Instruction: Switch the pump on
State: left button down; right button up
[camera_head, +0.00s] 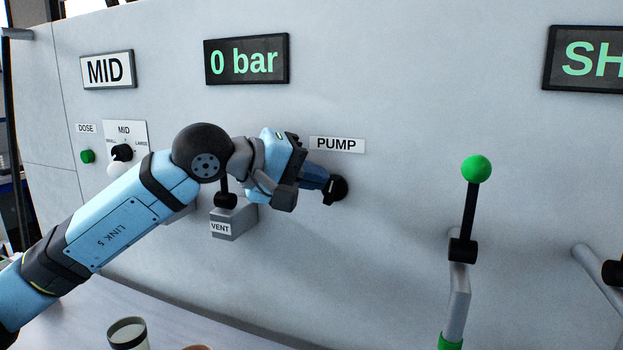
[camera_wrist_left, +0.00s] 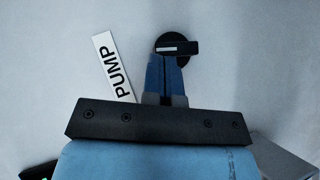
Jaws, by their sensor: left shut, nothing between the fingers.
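The pump switch is a black round knob (camera_head: 339,189) with a raised grip bar, on the grey panel just below the PUMP label (camera_head: 337,144). In the left wrist view, the knob (camera_wrist_left: 178,43) shows a white line along its bar, which lies roughly crosswise in that picture. My left gripper (camera_head: 326,184) is shut and empty, its blue fingertips at the knob. The fingertips (camera_wrist_left: 167,60) overlap the knob's lower edge in the wrist view; I cannot tell if they touch it. The display (camera_head: 247,60) reads "0 bar". My right gripper is not in view.
The VENT lever box (camera_head: 235,221) sits below my left wrist. A green-tipped lever (camera_head: 475,170) stands out at the right. The MID dial (camera_head: 122,152) and green DOSE button (camera_head: 87,156) are at the left. A cup (camera_head: 128,334) stands on the counter. The panel between knob and lever is clear.

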pick_arm(q)
jog(key=shift+s+d+r+m+y+b, duration=0.1)
jog(key=shift+d+r+m+y+b, duration=0.1)
jog(key=shift+m+y, duration=0.3)
jog(key=shift+d+r+m+y+b, duration=0.1)
jog(key=shift+d+m+y+b, duration=0.15)
jog(key=shift+y, duration=0.35)
jog(key=shift+s+d+m+y, duration=0.1)
jog(key=shift+d+m+y, duration=0.15)
jog(key=shift+m+y, duration=0.4)
jog(key=shift+s+d+m+y, duration=0.1)
jog(key=shift+d+m+y, duration=0.15)
jog(key=shift+y, duration=0.6)
dwell(1.1)
jog(key=shift+r, duration=0.1)
jog(key=shift+r, duration=0.75)
